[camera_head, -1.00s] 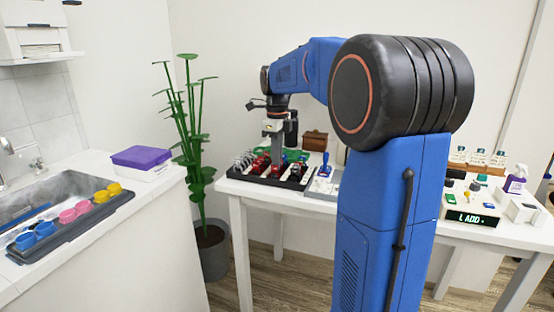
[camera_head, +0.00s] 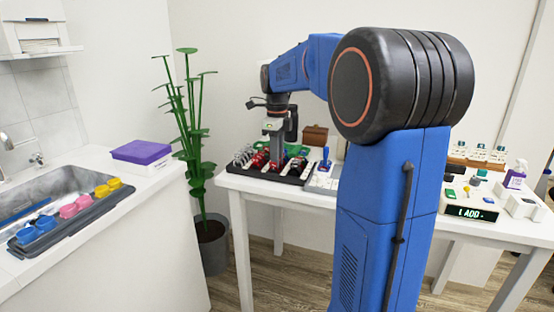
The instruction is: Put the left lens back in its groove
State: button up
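My gripper (camera_head: 275,158) points down over the dark lens tray (camera_head: 289,179) at the left part of the white table. The tray holds rows of lenses with red rims (camera_head: 261,159) and pale or clear rims (camera_head: 243,156). The fingertips are at the lenses in the middle of the tray. They are too small and too covered to show whether they are open or hold a lens. I cannot make out a single left lens or an empty groove at this size.
A blue-handled item (camera_head: 325,161) stands right of the tray, with a brown box (camera_head: 315,135) behind. A display box (camera_head: 470,210) and spray bottle (camera_head: 515,176) are at the right. A plant (camera_head: 195,150) stands left of the table (camera_head: 228,183). My arm hides the table's middle.

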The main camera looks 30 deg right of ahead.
notch_tip(320, 180, up, 17)
jog(key=shift+r, duration=0.2)
dwell(0.5)
dwell(0.4)
jog(key=s+a+f+n+t, duration=0.1)
jog(key=s+a+f+n, duration=0.4)
jog(key=s+n, duration=0.25)
jog(key=s+a+f+n+t, duration=0.1)
jog(key=s+a+f+n, duration=0.45)
jog(key=s+n, duration=0.2)
jog(key=s+a+f+n+t, duration=0.1)
jog(key=s+a+f+n, duration=0.1)
jog(key=s+f+n, duration=0.4)
jog(key=s+a+f+n+t, duration=0.1)
jog(key=s+a+f+n, duration=0.2)
jog(key=s+f+n, duration=0.4)
notch_tip(320, 180, down, 4)
jog(key=shift+s+a+f+t, duration=0.15)
jog(key=shift+s+t, duration=0.25)
jog(key=shift+s, duration=0.7)
